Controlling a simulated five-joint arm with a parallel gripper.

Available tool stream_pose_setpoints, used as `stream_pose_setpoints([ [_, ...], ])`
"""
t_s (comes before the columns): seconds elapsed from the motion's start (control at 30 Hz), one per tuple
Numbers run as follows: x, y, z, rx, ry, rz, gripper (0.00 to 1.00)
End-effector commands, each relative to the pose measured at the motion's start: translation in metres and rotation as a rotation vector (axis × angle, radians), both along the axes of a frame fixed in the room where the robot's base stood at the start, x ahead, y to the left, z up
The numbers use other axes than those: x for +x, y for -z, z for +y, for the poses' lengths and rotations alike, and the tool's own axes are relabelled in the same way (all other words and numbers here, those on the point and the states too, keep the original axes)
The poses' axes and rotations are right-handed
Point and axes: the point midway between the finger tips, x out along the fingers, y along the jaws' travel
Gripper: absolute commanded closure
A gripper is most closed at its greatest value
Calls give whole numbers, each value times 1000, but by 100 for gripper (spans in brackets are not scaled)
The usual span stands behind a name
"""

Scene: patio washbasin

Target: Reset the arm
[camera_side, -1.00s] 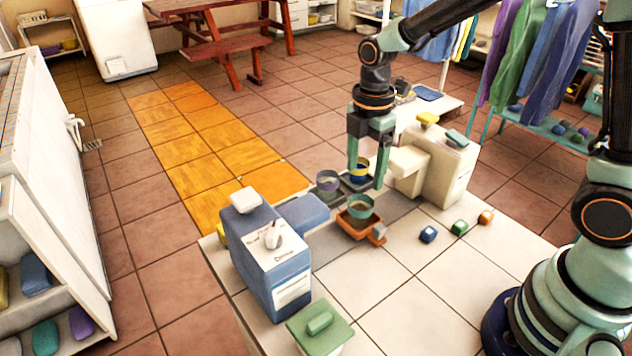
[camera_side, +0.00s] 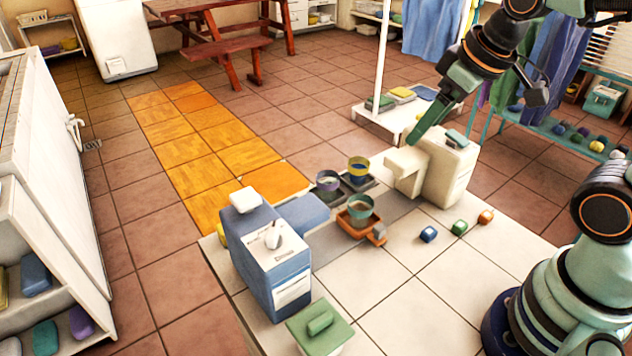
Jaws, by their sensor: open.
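My gripper (camera_side: 420,132) is raised at the upper right, tilted, with its green fingers pointing down and left. It is open with nothing seen between the fingers. From this side the fingers overlap, so the gap between them is hard to see. The fingertips show in front of or above the cream dispenser (camera_side: 450,172); I cannot tell whether they touch it. The gripper is apart from the cups on the table.
A teal cup (camera_side: 359,209) stands on an orange tray (camera_side: 347,225). Purple (camera_side: 327,184) and yellow-blue (camera_side: 358,172) cups stand behind. A blue dispenser (camera_side: 270,262) is left.

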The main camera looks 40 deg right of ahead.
Motion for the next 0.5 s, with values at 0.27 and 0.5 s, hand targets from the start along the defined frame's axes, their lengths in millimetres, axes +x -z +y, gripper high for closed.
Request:
stream_pose_setpoints([
  [0.27, -11, -3, -5, 79, 172, -58, 25],
  [0.5, -11, -3, -5, 78, 172, -57, 25],
])
